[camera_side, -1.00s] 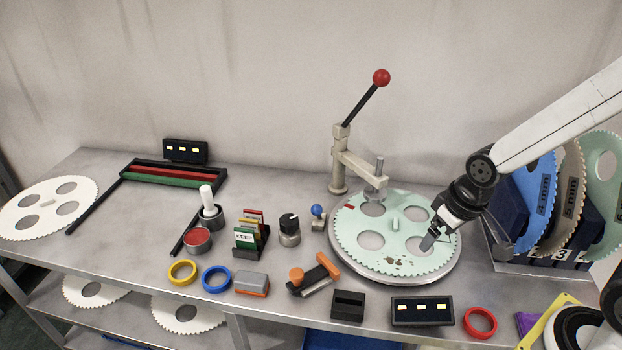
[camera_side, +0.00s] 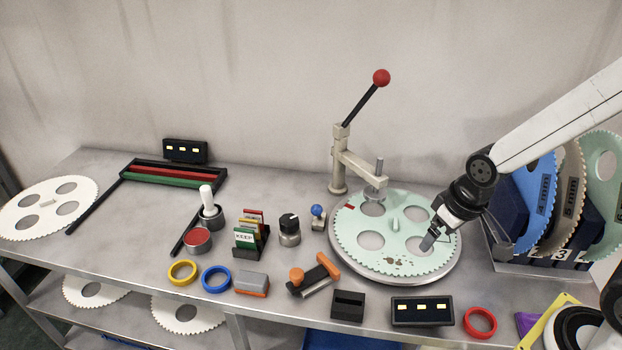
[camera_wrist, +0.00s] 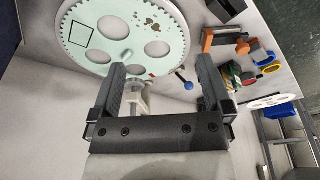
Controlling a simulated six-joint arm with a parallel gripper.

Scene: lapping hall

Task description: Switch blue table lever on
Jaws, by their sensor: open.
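The blue table lever (camera_side: 317,212) is a small blue ball on a short pale base, on the table just left of the toothed disc. It also shows in the wrist view (camera_wrist: 187,85) as a blue ball on a dark stem, seen between my fingers near the right one. My gripper (camera_side: 428,242) hangs over the right part of the pale green toothed disc (camera_side: 354,251), to the right of the lever and apart from it. In the wrist view my gripper (camera_wrist: 160,75) is open, with nothing between its fingers held.
A clamp post (camera_side: 338,172) with a red-ball handle (camera_side: 381,77) stands behind the disc, its arm reaching over it. A black-topped knob (camera_side: 289,229) stands left of the lever. An orange-handled clamp (camera_side: 315,275) lies in front. A disc rack (camera_side: 545,262) stands at right.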

